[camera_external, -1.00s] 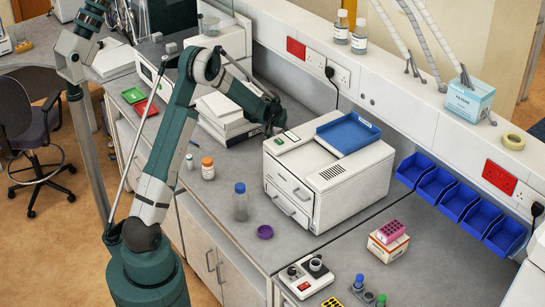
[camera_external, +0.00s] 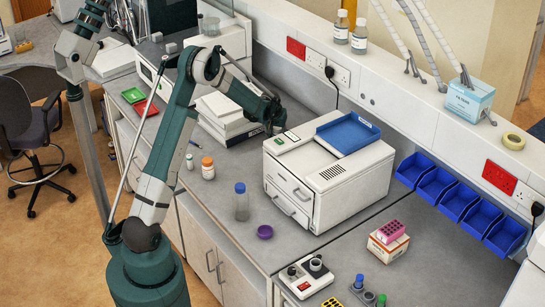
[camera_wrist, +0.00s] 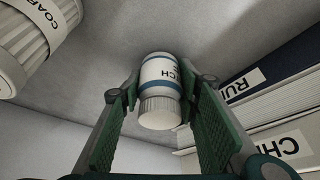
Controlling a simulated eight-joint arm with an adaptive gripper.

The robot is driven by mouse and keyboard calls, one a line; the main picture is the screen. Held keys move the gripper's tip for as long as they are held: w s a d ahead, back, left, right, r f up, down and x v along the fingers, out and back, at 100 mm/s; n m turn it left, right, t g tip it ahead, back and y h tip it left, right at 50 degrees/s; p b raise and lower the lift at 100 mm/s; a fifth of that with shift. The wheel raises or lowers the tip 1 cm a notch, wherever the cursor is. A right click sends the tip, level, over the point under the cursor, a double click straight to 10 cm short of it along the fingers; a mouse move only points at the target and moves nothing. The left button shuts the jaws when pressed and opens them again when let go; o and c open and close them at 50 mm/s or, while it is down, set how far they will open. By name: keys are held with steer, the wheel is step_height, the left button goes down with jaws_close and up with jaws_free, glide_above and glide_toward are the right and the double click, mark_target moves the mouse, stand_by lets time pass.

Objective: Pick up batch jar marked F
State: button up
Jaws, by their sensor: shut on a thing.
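A white jar (camera_wrist: 160,72) with blue bands and a pale ribbed cap stands between my fingers in the wrist view. Its label shows letters ending in "CH"; the rest is turned away or covered, so I cannot confirm a mark F. My gripper (camera_wrist: 155,95) is shut on this jar, with green ribbed pads at both its sides. In the external view my gripper (camera_external: 271,123) is low behind the back left corner of the white instrument (camera_external: 325,182). The jar cannot be made out there.
A white ribbed-cap jar (camera_wrist: 35,35) labelled "COAR…" is close at upper left in the wrist view. Books or boxes (camera_wrist: 270,125) with lettered spines lie at right. A stack of white boxes (camera_external: 229,118) stands left of my gripper. Bottles (camera_external: 241,203) stand on the front bench.

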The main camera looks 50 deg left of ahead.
steer(key=shift+r, duration=4.85)
